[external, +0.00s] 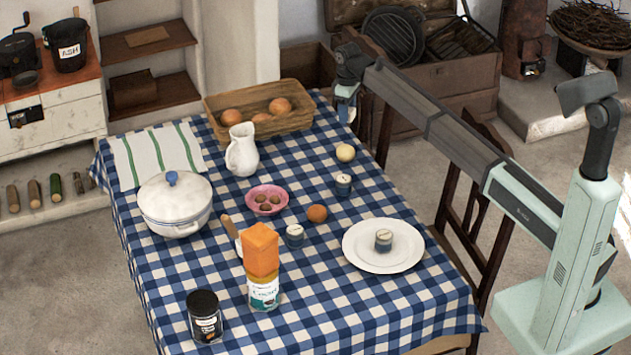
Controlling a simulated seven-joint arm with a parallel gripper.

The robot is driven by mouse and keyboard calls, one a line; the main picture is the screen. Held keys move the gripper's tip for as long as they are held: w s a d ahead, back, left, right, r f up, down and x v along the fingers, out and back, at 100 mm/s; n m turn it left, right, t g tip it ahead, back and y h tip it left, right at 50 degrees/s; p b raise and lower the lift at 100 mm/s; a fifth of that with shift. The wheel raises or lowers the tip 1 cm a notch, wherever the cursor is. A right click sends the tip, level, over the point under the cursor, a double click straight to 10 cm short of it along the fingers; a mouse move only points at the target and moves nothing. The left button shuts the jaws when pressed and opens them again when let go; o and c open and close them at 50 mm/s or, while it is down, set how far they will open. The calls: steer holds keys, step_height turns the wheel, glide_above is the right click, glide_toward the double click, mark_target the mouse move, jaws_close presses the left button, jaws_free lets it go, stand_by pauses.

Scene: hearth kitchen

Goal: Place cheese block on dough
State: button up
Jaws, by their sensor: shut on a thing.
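My gripper (345,112) hangs above the far right part of the table, beyond the pale round ball. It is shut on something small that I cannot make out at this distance. An orange block (261,242), which looks like the cheese, shows at the table's near middle, directly above a labelled can (264,294); I cannot tell whether it rests on the can. My gripper is well apart from this block. No thing is clearly dough: a pale round ball (345,152) lies on the cloth, and brown round loaves (280,106) lie in the basket.
The checked table (330,320) also holds a wicker basket (295,130), white jug (242,150), lidded pot (175,207), pink bowl (267,199), dark jar (204,317), and white plate (365,262) bearing a small weight-like object (383,240). The near right cloth is clear.

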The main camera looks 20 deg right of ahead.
mark_target(346, 146)
steer(key=shift+f, duration=5)
steer(key=o, duration=1.1)
steer(key=shift+f, duration=0.1)
step_height(346, 146, up, 12)
steer(key=shift+r, duration=0.15)
